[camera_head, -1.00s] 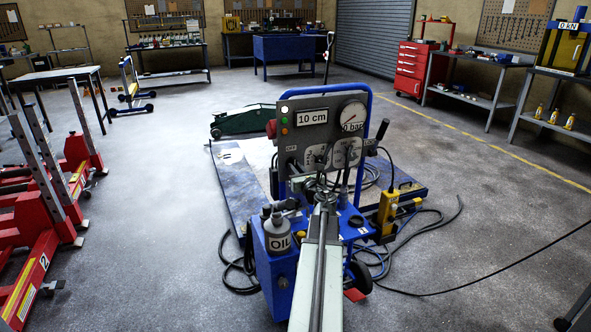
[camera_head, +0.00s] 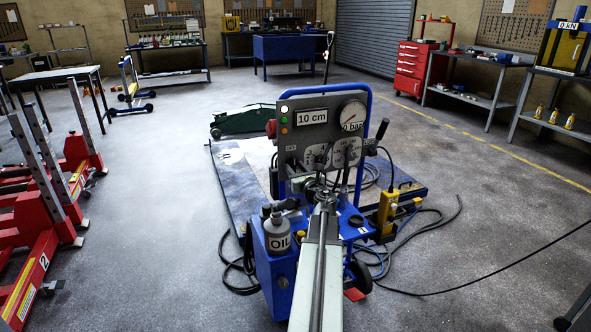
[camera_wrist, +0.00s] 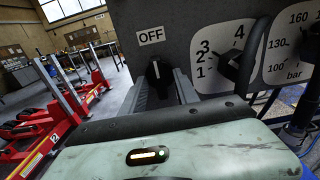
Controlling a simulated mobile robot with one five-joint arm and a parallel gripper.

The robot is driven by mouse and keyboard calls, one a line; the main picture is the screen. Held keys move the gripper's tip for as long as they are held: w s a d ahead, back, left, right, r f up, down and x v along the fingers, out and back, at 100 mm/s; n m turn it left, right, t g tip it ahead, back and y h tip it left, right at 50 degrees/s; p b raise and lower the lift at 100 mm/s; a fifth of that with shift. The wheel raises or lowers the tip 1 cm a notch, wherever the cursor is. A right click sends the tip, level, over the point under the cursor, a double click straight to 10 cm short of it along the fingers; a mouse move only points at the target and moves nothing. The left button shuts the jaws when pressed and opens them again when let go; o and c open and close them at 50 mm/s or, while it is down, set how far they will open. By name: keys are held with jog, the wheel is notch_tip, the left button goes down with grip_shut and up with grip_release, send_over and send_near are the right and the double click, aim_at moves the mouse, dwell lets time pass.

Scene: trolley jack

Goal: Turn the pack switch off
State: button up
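The pack switch (camera_wrist: 157,73) is a black knob with a white mark on the dark panel, below an OFF label (camera_wrist: 151,36) in the wrist view. Its white mark points up, roughly toward the label. My gripper (camera_wrist: 163,86) is at the switch, one grey finger on each side of it. I cannot tell whether the fingers press on the knob or stand just clear of it. In the head view the control panel (camera_head: 322,130) stands on a blue trolley, and my arm covers part of it; the switch is too small to read there.
Right of the switch is a black selector knob (camera_wrist: 236,66) on a white numbered dial, close to my right finger. An oil bottle (camera_head: 277,234) stands on the trolley's left. Cables (camera_head: 400,245) lie on the floor to the right. Red lift stands (camera_head: 45,230) are at left.

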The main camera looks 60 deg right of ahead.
jog(key=v, duration=0.8)
jog(key=shift+w, duration=0.1)
